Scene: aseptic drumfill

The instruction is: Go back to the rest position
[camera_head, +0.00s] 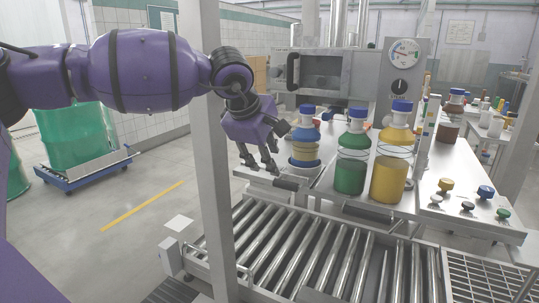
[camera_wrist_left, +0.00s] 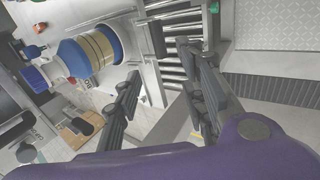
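My left arm reaches in from the left in the head view. Its purple-and-black left gripper (camera_head: 259,164) points down beside the worktop, just left of a blue-capped bottle with amber and blue bands (camera_head: 305,150). In the left wrist view the gripper's two black fingers (camera_wrist_left: 162,68) stand apart with nothing between them. The banded bottle (camera_wrist_left: 85,56) lies to the left of the fingers there, apart from them. My right gripper is in neither view.
A green bottle (camera_head: 351,172) and a yellow bottle (camera_head: 390,176) stand on the steel worktop (camera_head: 455,170). A roller conveyor (camera_head: 310,250) runs in front. A grey post (camera_head: 212,150) rises close to my left forearm.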

